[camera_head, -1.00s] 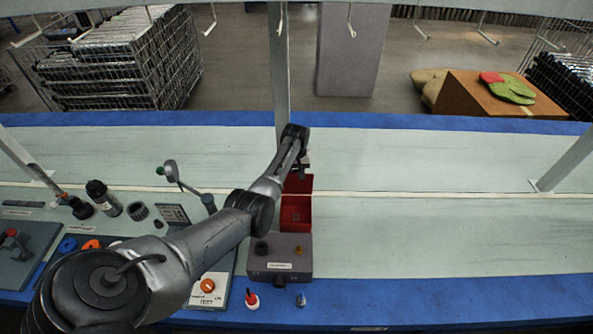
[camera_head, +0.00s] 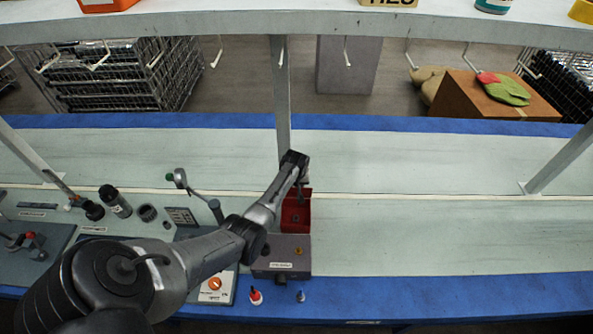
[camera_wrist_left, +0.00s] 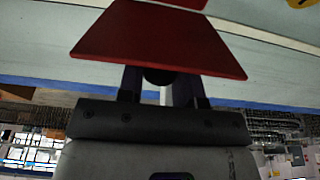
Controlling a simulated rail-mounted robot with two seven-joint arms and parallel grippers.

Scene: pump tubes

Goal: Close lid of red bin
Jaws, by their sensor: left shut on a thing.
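The red bin (camera_head: 296,222) stands on the bench behind a grey box, with its inside partly visible from above. Its red lid (camera_wrist_left: 150,38) fills the upper middle of the left wrist view as a flat panel. In the head view only a thin part of the lid shows at the bin's back edge, beside my wrist. My left gripper (camera_wrist_left: 158,78) is shut on the lid, with its dark fingers at the panel's near edge. In the head view my left arm reaches over to the bin's back edge. My right gripper is in neither view.
The grey box (camera_head: 283,250) stands directly in front of the bin. A shelf post (camera_head: 281,100) rises behind my wrist. The bench to the right is clear.

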